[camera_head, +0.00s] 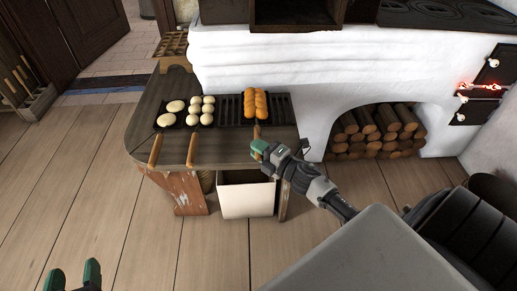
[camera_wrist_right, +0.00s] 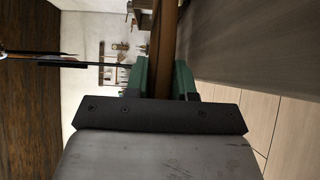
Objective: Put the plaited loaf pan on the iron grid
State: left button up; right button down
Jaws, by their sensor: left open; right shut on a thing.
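The plaited loaf pan (camera_head: 255,104) carries golden-brown plaited bread. In the head view it is over the dark slatted iron grid (camera_head: 228,110), which shows on both sides of it. I cannot tell whether the pan touches the grid. Its wooden handle (camera_head: 257,130) points toward me. My right gripper (camera_head: 260,149) is shut on this handle at the counter's front edge. In the right wrist view the brown handle (camera_wrist_right: 166,40) runs between the green fingers (camera_wrist_right: 162,77). My left gripper (camera_head: 73,276) is open and empty at the lower left, away from the counter.
Pans with pale round dough (camera_head: 201,110) and flat dough pieces (camera_head: 171,113) stand left of the grid, their wooden handles over the counter's front edge. The white stove (camera_head: 290,60) rises behind. Firewood (camera_head: 375,128) fills a niche at right. The floor at left is clear.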

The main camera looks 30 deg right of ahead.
pick_arm(q)
jog(key=shift+d+r, duration=0.1)
dwell(0.3)
pick_arm(e)
jog(key=c, duration=0.9)
grip_release()
jog(key=shift+f, duration=0.1)
jog(key=shift+o, duration=0.2)
jog(key=shift+s+d, duration=0.15)
jog(key=shift+s, duration=0.4)
pick_arm(q)
jog(key=f+g, duration=0.1)
jog(key=s+a+f+g+y+p, duration=0.1)
jog(key=f, duration=0.1)
jog(key=s+f+g, duration=0.1)
jog(key=shift+s+a+f+g, duration=0.2)
jog(key=shift+s+a+g, duration=0.1)
jog(key=shift+g, duration=0.1)
pick_arm(e)
jog(key=v, duration=0.9)
jog(key=shift+s, duration=0.35)
pick_arm(q)
jog(key=shift+p, duration=0.3)
